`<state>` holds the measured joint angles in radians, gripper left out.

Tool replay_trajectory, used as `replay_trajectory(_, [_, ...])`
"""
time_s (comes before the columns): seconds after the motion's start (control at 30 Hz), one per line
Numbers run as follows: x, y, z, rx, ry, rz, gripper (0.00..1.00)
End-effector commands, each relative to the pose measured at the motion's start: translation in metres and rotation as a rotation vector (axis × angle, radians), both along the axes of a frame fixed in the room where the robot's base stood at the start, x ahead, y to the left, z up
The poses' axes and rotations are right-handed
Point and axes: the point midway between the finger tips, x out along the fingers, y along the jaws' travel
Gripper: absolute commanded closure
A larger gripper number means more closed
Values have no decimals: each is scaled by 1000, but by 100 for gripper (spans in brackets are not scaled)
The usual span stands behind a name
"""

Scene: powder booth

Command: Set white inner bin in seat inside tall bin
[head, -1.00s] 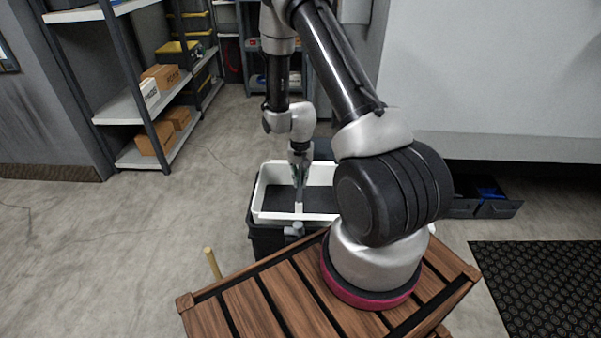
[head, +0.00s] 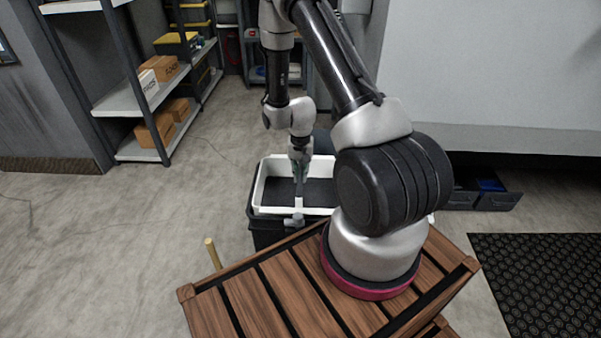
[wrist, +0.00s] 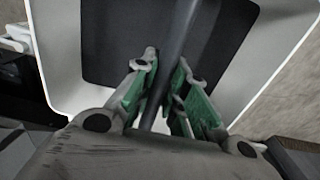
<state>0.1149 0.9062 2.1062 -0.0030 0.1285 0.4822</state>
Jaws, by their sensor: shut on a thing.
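The white inner bin (head: 262,184) is an open tub with a dark inside floor, beyond the wooden crate in the head view. It also shows in the wrist view (wrist: 50,50). The dark tall bin (head: 268,238) is under and around it. The white rim shows above the dark rim, and I cannot tell whether the inner bin touches its seat. My gripper (head: 299,173) points down over the inner bin. In the wrist view its green-padded fingers (wrist: 160,95) are shut on a grey bar (wrist: 180,40) that crosses over the white bin's opening, seemingly its handle.
A slatted wooden crate (head: 265,299) stands in front of the bins, with a wooden peg (head: 213,253) at its left. Shelves with boxes (head: 155,131) are at the left. Open dark drawers (head: 497,200) and a black mat (head: 535,280) are at the right. The left floor is clear.

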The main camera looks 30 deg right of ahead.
Motion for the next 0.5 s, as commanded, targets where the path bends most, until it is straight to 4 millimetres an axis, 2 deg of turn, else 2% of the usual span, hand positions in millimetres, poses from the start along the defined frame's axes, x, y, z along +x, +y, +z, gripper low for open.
replay_trajectory(0.5, [0,0,-9,0,0,0,100])
